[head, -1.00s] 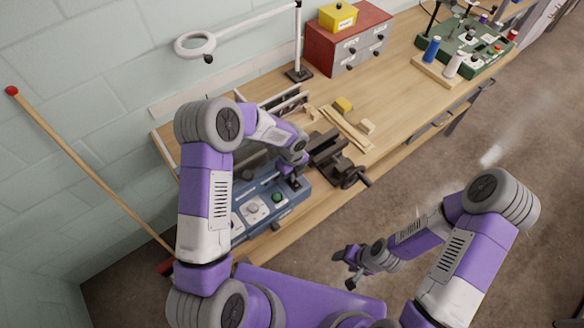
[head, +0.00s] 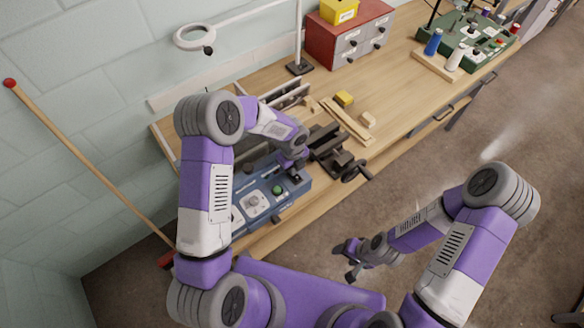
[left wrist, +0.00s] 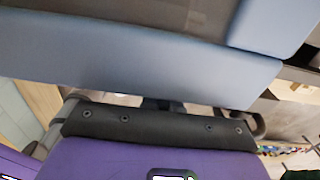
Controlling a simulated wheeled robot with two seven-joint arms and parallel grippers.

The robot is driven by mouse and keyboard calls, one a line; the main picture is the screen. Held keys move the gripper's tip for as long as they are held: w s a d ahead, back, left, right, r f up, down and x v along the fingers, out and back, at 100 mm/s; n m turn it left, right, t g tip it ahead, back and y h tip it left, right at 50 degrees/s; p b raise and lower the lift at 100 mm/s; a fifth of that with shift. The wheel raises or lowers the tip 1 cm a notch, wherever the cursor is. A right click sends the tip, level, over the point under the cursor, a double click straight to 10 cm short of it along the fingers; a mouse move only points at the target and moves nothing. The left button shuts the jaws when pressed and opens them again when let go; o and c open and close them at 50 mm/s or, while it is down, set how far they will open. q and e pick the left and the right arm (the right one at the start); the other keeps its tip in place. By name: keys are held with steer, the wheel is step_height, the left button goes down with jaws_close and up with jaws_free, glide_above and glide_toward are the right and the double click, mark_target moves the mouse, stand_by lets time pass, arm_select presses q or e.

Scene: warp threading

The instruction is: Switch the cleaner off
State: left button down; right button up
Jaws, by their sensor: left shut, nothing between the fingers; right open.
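The cleaner is a blue box with a control panel (head: 238,218) at the front left of the bench. Its panel carries a pale round knob (head: 252,204) and a green button (head: 278,190). My left gripper (head: 295,177) is shut and empty, over the panel's right end, just right of the green button. I cannot tell whether it touches the panel. In the left wrist view the cleaner's blue casing (left wrist: 140,58) fills the upper part, close to the gripper; no control is recognisable there. My right gripper (head: 347,258) is open and empty, out over the floor in front of the bench.
A dark vise (head: 335,155) stands right beside the cleaner and my left gripper. Wooden strips (head: 347,122) and a yellow block (head: 344,98) lie behind it. A red drawer box (head: 348,38) and a lamp stand (head: 299,68) are at the back.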

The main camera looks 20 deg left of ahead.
arm_select(q)
steer(key=shift+s+d, duration=0.55)
steer(key=shift+d, duration=0.05)
steer(key=shift+r, duration=0.2)
steer(key=shift+r, duration=0.3)
step_height(320, 180, up, 4)
steer(key=p, duration=0.3)
step_height(320, 180, up, 9)
steer(key=b, duration=0.1)
